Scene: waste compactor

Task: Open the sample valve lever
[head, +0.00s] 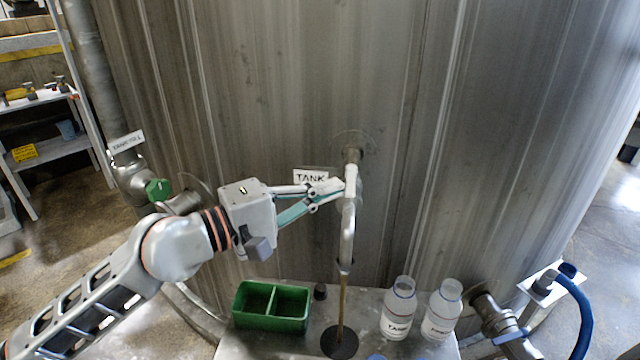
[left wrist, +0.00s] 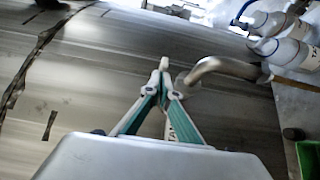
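The sample valve and its bent metal spout (head: 347,235) come out of the tank wall beside a TANK label (head: 311,177). A pale upright part (head: 351,180), seemingly the lever, shows at the valve. My left gripper (head: 338,187) reaches it from the left, fingertips together at its side. In the left wrist view the fingertips (left wrist: 161,76) converge at a small pale piece, left of the spout (left wrist: 222,66); whether they grip it is unclear. A thin brown stream (head: 342,300) runs from the spout down to a dark round drain (head: 339,342). My right gripper is not in view.
Below the valve, a shelf holds a green divided tray (head: 271,306) and two labelled bottles (head: 399,308) (head: 443,310). A green-knobbed valve (head: 158,190) is at left. A blue hose (head: 583,315) hangs at right. The curved tank wall (head: 480,130) stands close behind.

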